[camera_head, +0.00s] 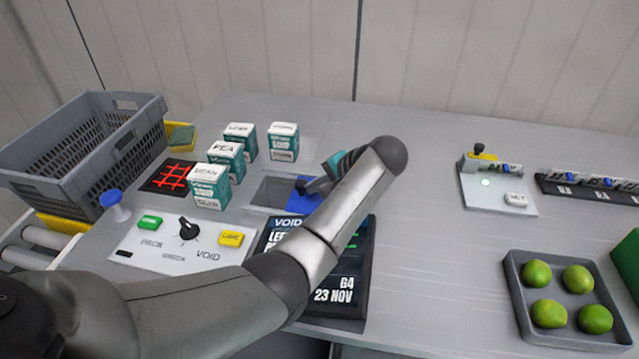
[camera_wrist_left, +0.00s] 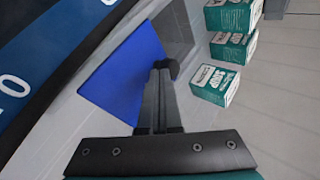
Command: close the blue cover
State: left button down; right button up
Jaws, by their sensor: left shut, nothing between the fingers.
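The blue cover (camera_head: 303,201) is a flat blue panel beside a dark grey rectangular opening (camera_head: 268,191) in the table top, behind the screen. The opening shows uncovered on the cover's left. In the left wrist view the cover (camera_wrist_left: 118,78) is a blue square with the grey opening (camera_wrist_left: 178,25) along its far edge. My left gripper (camera_head: 308,187) is shut and empty, its fingers pointing down over the cover's edge by the opening. The fingertips (camera_wrist_left: 165,72) hide part of that edge; I cannot tell whether they touch it. My right gripper is not in view.
Several white-and-teal boxes (camera_head: 210,186) stand behind and left of the opening. A dark screen (camera_head: 340,296) and a button panel (camera_head: 170,248) lie in front. A grey crate (camera_head: 85,150) is at left, a lime tray (camera_head: 515,300) at right. The table's centre right is clear.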

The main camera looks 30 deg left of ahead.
pick_arm(q)
jog(key=s+a+p, duration=0.2)
jog(key=a+p, duration=0.5)
jog(key=a, duration=0.2)
jog(key=shift+s+a, duration=0.25)
jog(key=shift+s, duration=0.05)
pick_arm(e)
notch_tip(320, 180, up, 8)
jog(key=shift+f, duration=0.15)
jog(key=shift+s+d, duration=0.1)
